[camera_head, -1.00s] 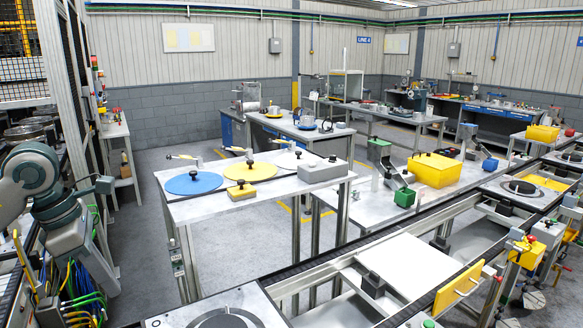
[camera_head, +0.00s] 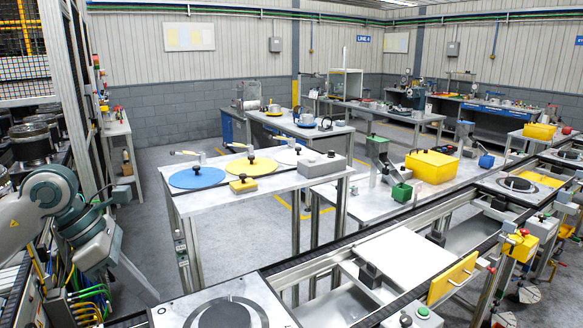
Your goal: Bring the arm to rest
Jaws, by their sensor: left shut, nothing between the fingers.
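My left arm (camera_head: 50,200) comes in from the left edge, bent, with its forearm hanging down beside the conveyor frame. My right arm and gripper are not in view.
The table carries a blue disc (camera_head: 197,179), a yellow disc (camera_head: 238,171), a yellow block (camera_head: 243,186) and a grey box (camera_head: 322,166). A yellow bin (camera_head: 432,167) stands on the farther table. The conveyor with a white plate (camera_head: 398,258) crosses the front. Grey floor lies between.

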